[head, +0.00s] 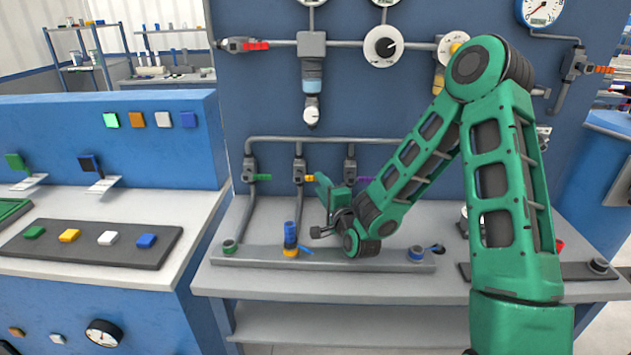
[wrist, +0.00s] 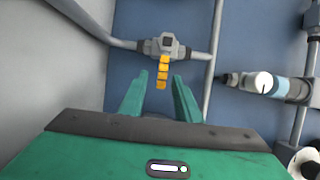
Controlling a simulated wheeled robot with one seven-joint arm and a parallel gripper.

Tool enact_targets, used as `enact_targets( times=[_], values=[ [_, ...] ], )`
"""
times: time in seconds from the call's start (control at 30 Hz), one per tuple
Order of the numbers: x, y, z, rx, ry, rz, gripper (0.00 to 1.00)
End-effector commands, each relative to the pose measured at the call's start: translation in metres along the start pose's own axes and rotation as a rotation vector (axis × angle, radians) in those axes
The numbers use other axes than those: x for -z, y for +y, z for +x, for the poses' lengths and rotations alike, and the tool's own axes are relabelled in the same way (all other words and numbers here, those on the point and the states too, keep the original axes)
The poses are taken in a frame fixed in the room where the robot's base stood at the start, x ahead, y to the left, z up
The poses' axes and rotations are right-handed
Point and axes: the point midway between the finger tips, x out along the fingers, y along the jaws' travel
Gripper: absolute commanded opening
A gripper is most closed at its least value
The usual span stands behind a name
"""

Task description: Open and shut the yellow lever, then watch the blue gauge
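The yellow lever (head: 304,178) sits on a grey valve of the middle pipe on the blue panel. In the wrist view the lever (wrist: 163,75) points towards me from the valve, between the fingertips. My gripper (wrist: 160,82) is open, with a gap between each green finger and the lever. In the head view my gripper (head: 322,188) is just right of the lever. No gauge with a clearly blue face shows. A small white gauge (head: 311,113) hangs below a light-blue bowl; it also shows in the wrist view (wrist: 263,82).
Valves with a green lever (head: 263,177) and a purple lever (head: 365,179) flank the yellow one. A blue upright piece (head: 290,235) stands on the bench rail below. Larger gauges (head: 541,10) and a knob (head: 383,46) are higher on the panel.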

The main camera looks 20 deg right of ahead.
Motion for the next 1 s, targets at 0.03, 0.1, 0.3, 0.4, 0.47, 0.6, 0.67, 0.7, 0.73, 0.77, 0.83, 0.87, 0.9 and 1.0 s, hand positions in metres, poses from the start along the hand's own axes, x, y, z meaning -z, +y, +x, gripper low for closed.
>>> enact_targets(
  times=[0.03, 0.1, 0.3, 0.4, 0.47, 0.6, 0.67, 0.7, 0.73, 0.77, 0.83, 0.87, 0.9, 1.0],
  values=[
    [-0.002, -0.001, 0.005, 0.002, -0.003, -0.001, 0.30],
    [-0.002, 0.000, 0.011, 0.001, -0.003, 0.000, 0.30],
    [-0.001, 0.001, 0.024, -0.002, -0.003, -0.001, 0.30],
    [-0.002, 0.002, 0.029, -0.003, -0.004, -0.001, 0.30],
    [-0.001, 0.002, 0.032, -0.004, -0.003, -0.002, 0.30],
    [-0.002, 0.001, 0.038, -0.002, -0.004, 0.000, 0.30],
    [-0.001, 0.000, 0.040, -0.001, -0.003, -0.001, 0.30],
    [-0.001, 0.000, 0.041, -0.001, -0.004, 0.000, 0.30],
    [-0.001, -0.001, 0.042, -0.001, -0.003, -0.001, 0.30],
    [-0.001, -0.001, 0.043, 0.000, -0.003, 0.000, 0.30],
    [-0.001, -0.002, 0.044, 0.000, -0.004, 0.001, 0.30],
    [-0.001, -0.002, 0.044, 0.000, -0.003, 0.001, 0.30],
    [-0.001, -0.002, 0.044, 0.001, -0.003, 0.001, 0.30],
    [0.000, -0.002, 0.045, 0.001, -0.002, 0.001, 0.30]
  ],
)
